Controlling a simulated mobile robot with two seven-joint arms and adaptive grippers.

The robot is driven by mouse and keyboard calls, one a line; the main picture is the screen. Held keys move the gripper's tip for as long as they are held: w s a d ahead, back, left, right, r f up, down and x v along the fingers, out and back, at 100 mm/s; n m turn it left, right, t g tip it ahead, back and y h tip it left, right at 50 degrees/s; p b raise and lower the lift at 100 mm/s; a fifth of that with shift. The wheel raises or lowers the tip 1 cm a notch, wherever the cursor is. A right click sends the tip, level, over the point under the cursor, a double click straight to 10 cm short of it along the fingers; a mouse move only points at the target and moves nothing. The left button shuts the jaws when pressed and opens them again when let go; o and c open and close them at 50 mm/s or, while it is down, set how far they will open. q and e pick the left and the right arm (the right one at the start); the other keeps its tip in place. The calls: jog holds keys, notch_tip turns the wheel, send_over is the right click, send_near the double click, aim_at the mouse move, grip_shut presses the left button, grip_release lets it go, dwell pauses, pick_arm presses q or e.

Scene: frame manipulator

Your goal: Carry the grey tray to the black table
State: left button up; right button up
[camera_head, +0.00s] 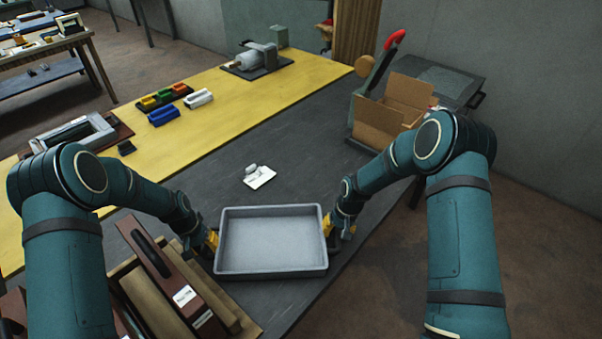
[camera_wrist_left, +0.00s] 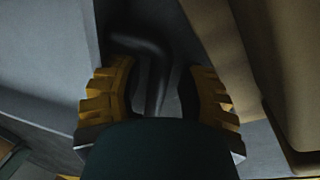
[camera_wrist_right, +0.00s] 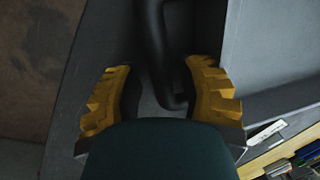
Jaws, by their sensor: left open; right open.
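The grey tray (camera_head: 270,245) is empty and lies flat on a dark grey-black tabletop (camera_head: 300,135). My left gripper (camera_head: 212,241) is at its left side, and my right gripper (camera_head: 337,236) is at its right side. In the left wrist view the open yellow fingers (camera_wrist_left: 160,95) stand on either side of a black bar handle (camera_wrist_left: 152,55), with the tray wall (camera_wrist_left: 45,60) to the left. In the right wrist view the open fingers (camera_wrist_right: 163,95) straddle another black handle (camera_wrist_right: 152,40), closer to the right finger. The tray (camera_wrist_right: 285,45) is at the right there.
A brown case and wooden box (camera_head: 165,275) crowd the tray's left side. A small white item (camera_head: 260,176) lies behind the tray. A cardboard box (camera_head: 390,108) stands at the back right, near another dark table (camera_head: 447,82). A yellow strip (camera_head: 220,115) holds coloured blocks.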

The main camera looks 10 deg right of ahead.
jog(key=shift+a, duration=0.1)
pick_arm(q)
notch_tip(320, 180, up, 8)
jog(key=a, duration=0.1)
jog(key=shift+a, duration=0.25)
pick_arm(e)
notch_tip(320, 180, up, 12)
jog(key=d, duration=0.2)
jog(key=shift+s+d, duration=0.15)
pick_arm(q)
jog(key=shift+f, duration=0.1)
pick_arm(e)
jog(key=shift+f, duration=0.1)
